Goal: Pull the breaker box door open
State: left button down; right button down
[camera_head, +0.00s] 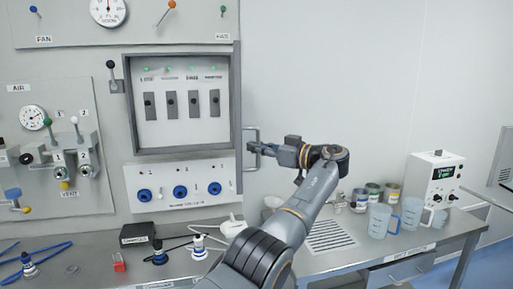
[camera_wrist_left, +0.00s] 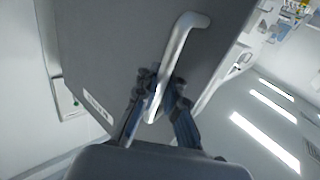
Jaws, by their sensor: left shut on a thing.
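The breaker box (camera_head: 185,145) is on the wall panel, and its inside with several dark switches is in plain sight. Its grey door (camera_head: 237,110) stands swung out at the right side, seen almost edge-on. The door's metal handle (camera_head: 257,133) sticks out to the right of it. My left gripper (camera_head: 254,148) is at this handle. In the left wrist view the door (camera_wrist_left: 120,50) fills the middle, and the fingers of my left gripper (camera_wrist_left: 164,92) are shut around the bent handle bar (camera_wrist_left: 180,42). My right gripper is not in view.
Below the box is a panel with blue knobs (camera_head: 180,192). The bench (camera_head: 375,252) carries cables, a black box (camera_head: 137,234), cans, blue cups (camera_head: 379,219) and a white device (camera_head: 433,178). The wall right of the door is bare.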

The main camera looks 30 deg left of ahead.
pick_arm(q)
jog(key=shift+f, duration=0.3)
jog(key=c, duration=1.5)
grip_release()
jog(key=shift+s+d+r, duration=0.1)
jog(key=shift+d, duration=0.05)
jog(key=shift+o, duration=0.4)
jog(key=shift+d+r, duration=0.1)
jog(key=shift+r, duration=0.1)
jog(key=d, duration=0.7)
jog(key=shift+s+d, duration=0.15)
jog(key=shift+d, duration=0.1)
